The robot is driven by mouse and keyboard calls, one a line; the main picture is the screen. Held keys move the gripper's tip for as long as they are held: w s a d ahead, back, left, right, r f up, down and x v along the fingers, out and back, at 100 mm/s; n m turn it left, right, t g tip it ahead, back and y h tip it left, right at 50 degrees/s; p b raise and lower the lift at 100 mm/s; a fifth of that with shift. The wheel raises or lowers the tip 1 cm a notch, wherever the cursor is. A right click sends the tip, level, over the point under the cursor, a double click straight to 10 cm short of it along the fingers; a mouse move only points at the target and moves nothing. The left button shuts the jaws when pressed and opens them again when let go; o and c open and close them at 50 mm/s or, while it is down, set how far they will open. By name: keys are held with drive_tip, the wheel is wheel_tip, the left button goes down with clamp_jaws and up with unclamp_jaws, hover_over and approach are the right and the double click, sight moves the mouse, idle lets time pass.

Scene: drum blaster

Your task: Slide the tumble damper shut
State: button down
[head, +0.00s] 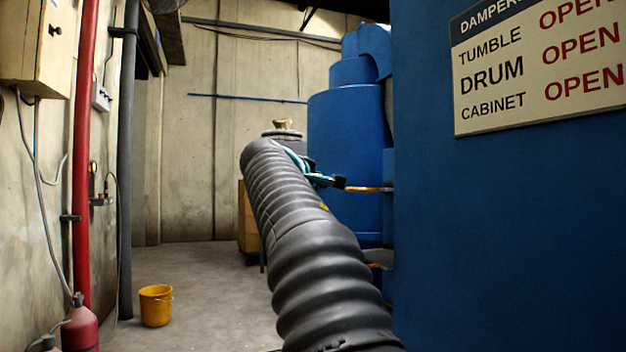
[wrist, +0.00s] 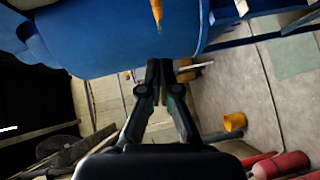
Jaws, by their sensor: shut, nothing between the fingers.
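A thin orange handle (head: 370,189) sticks out to the left from the blue machine (head: 510,230), just beyond my gripper's tips in the head view. An orange bar (wrist: 157,12), which looks like the same handle, shows at the top of the wrist view. My gripper (head: 340,183) is shut and empty; its closed fingers (wrist: 159,72) point toward the blue surface, below the bar in the wrist view. Whether the fingertips touch the handle I cannot tell. The damper sign (head: 540,65) reads OPEN beside tumble, drum and cabinet. The damper plate itself is not clear to see.
A blue cylinder (head: 345,150) stands behind the handle. A yellow bucket (head: 156,305) stands on the floor at left. A red pipe (head: 83,150) and a red extinguisher (head: 76,326) are along the left wall. The floor (head: 215,290) between is clear.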

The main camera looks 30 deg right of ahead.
sight(346, 190)
drive_tip(key=shift+w+d+f, duration=0.25)
drive_tip(key=shift+d, duration=1.05)
drive_tip(key=shift+w+d+f, duration=0.2)
drive_tip(key=shift+d, duration=1.05)
drive_tip(key=shift+w+d+f, duration=0.25)
drive_tip(key=shift+d, duration=1.05)
drive_tip(key=shift+p, duration=0.35)
